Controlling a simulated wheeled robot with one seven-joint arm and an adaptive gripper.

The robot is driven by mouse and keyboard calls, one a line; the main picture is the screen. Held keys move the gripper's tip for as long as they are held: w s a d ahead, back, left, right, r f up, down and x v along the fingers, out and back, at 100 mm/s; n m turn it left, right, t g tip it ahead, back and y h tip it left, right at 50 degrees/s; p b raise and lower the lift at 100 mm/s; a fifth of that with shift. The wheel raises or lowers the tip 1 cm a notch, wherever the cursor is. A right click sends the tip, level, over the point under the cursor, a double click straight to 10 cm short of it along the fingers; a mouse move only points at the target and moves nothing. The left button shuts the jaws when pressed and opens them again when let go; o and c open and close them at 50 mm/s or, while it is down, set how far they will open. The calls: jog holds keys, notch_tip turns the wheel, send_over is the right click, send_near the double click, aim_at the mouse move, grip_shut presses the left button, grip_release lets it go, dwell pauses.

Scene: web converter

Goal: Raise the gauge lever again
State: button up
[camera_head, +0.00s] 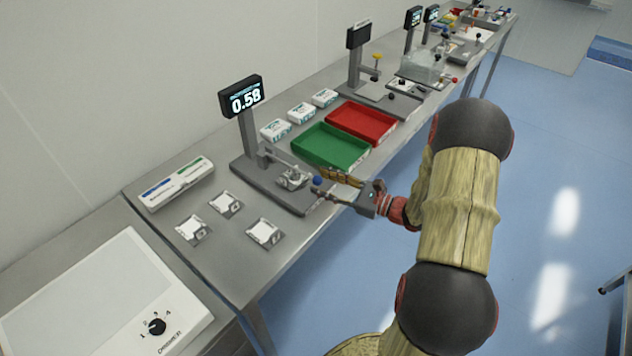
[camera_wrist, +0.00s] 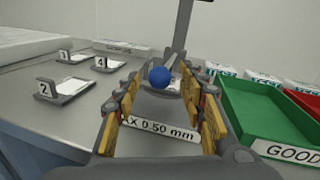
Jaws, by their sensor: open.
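The gauge (camera_head: 276,182) stands on the bench, with a dark display (camera_head: 241,97) reading 0.58 on its post. The lever's blue ball knob (camera_head: 317,180) sticks out toward my gripper (camera_head: 338,184). In the wrist view the blue knob (camera_wrist: 159,76) appears between and beyond the two yellow-padded fingertips of my gripper (camera_wrist: 163,98). The gripper is open, and I cannot tell whether a finger touches the knob. A label ending in "X 0.50 mm" (camera_wrist: 162,128) shows on the gauge base's front edge. The gauge's measuring tip is partly hidden behind the knob.
A green tray (camera_head: 330,147) marked GOOD and a red tray (camera_head: 362,121) lie right of the gauge, with white boxes (camera_head: 276,130) behind. Several numbered sample holders (camera_head: 264,232) lie to the left. Another gauge stand (camera_head: 372,92) stands farther along. The floor in front is clear.

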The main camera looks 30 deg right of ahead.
jog(key=shift+x, duration=1.25)
jog(key=shift+c, duration=1)
grip_shut()
